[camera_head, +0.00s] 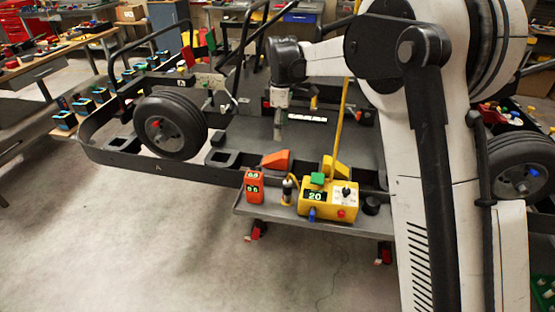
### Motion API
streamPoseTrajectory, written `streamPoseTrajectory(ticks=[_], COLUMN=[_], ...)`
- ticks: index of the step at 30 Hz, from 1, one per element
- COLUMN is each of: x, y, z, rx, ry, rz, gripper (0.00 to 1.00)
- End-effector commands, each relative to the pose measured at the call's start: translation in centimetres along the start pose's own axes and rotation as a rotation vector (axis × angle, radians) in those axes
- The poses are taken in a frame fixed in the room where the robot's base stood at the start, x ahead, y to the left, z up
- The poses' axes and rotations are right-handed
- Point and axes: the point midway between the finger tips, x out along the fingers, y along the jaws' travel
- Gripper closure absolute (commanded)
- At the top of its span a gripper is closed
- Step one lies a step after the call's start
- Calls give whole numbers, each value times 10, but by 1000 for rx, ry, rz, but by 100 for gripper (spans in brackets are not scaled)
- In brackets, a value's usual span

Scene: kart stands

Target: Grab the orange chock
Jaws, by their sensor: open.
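The orange chock (275,160) is a wedge standing on the dark grey kart stand, near its front edge. My gripper (277,132) hangs from the black wrist, pointing down, and appears above and behind the orange chock in the picture. It looks apart from the chock, and its jaws are open and small in this view. A yellow chock (335,168) stands to the right of the orange one, partly hidden behind a yellow control box.
In front, a grey shelf (270,212) holds an orange box with digits (253,187) and the yellow control box (328,200) marked 20. A yellow pole (339,125) rises beside the yellow chock. A kart wheel (170,125) is at left; the floor at front left is clear.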

Motion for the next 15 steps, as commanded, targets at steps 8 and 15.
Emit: streamPoseTrajectory(ticks=[8, 15], x=[47, 78], y=[0, -1], z=[0, 0], rx=[0, 1], ry=[0, 0], rz=[0, 0], gripper=[40, 40])
